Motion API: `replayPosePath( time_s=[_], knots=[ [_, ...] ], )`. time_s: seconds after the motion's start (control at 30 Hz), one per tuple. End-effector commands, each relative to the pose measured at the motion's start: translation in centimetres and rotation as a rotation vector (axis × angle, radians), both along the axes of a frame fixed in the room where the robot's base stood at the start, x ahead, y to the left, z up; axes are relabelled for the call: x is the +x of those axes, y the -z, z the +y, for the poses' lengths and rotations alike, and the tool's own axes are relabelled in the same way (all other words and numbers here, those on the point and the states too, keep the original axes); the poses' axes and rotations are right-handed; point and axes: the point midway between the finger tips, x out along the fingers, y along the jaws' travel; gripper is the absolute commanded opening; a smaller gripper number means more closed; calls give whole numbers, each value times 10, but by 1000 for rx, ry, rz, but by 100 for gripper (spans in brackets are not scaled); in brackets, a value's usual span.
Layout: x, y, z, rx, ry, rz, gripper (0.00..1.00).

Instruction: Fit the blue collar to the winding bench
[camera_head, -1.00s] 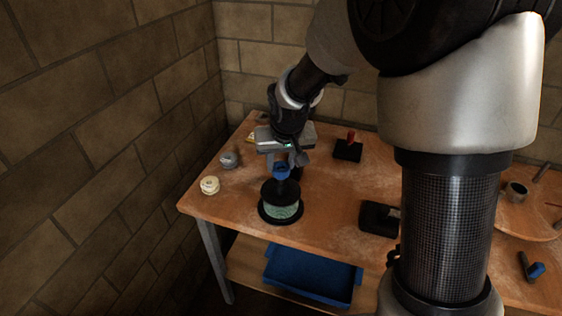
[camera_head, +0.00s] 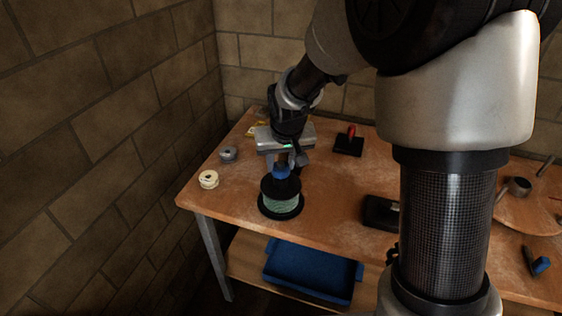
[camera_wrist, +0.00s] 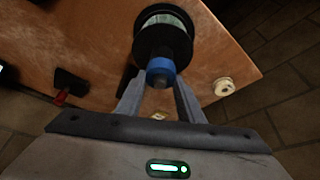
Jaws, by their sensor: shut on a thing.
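The blue collar (camera_head: 281,171) is held between the fingers of my gripper (camera_head: 286,160), which is shut on it. It sits directly above the top of a black spool (camera_head: 281,200) wound with pale green thread, which stands on the wooden winding bench (camera_head: 330,205). In the wrist view the blue collar (camera_wrist: 161,66) lies at the fingertips of my gripper (camera_wrist: 160,82), against the end of the spool (camera_wrist: 163,35). A dark round end shows through the collar. I cannot tell how far down the collar sits.
A cream spool (camera_head: 208,179) and a grey spool (camera_head: 228,155) stand at the bench's left. A black block with a red peg (camera_head: 349,141) is behind right, a black block (camera_head: 381,212) front right. A blue tray (camera_head: 310,271) lies on the shelf below.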

Motion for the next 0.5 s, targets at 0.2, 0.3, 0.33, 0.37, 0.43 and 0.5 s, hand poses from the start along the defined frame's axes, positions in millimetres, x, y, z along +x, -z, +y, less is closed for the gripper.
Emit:
replayPosePath(
  time_s=[0.2, 0.3, 0.33, 0.37, 0.43, 0.5],
  knots=[
    [0, 7, 0, 0, 0, 0, 12],
    [0, 5, 0, 0, 0, 0, 48],
    [0, 5, 0, 0, 0, 0, 53],
    [0, 5, 0, 0, 0, 0, 56],
    [0, 5, 0, 0, 0, 0, 56],
    [0, 5, 0, 0, 0, 0, 56]
  ],
)
